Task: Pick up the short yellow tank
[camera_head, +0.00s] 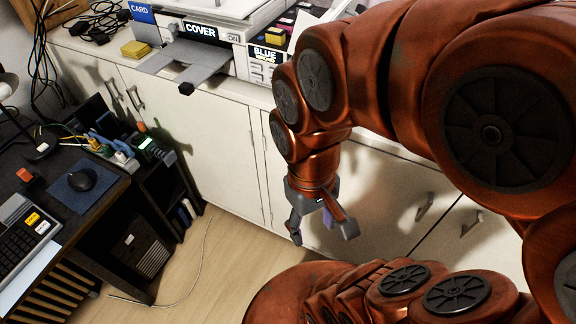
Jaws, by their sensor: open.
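My gripper (322,228) hangs at the end of my orange arm, pointing down in front of the white cabinet doors, below the counter top. Its fingers are apart and I see nothing held between them. Small coloured ink tanks (275,36), pink, dark and yellowish, sit in the top of the printer, up and left of my gripper and well apart from it. They are too small to tell which one is the short yellow tank. My arm hides the area to their right. A flat yellow block (136,49) lies on the counter farther left.
The printer has a COVER label (202,31), a BLUE label (268,55) and a grey tray (188,62) sticking out. White cabinets (200,130) run below the counter. A dark desk (60,215) with keyboard and mouse stands left. Wooden floor (225,275) is clear apart from a thin cable.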

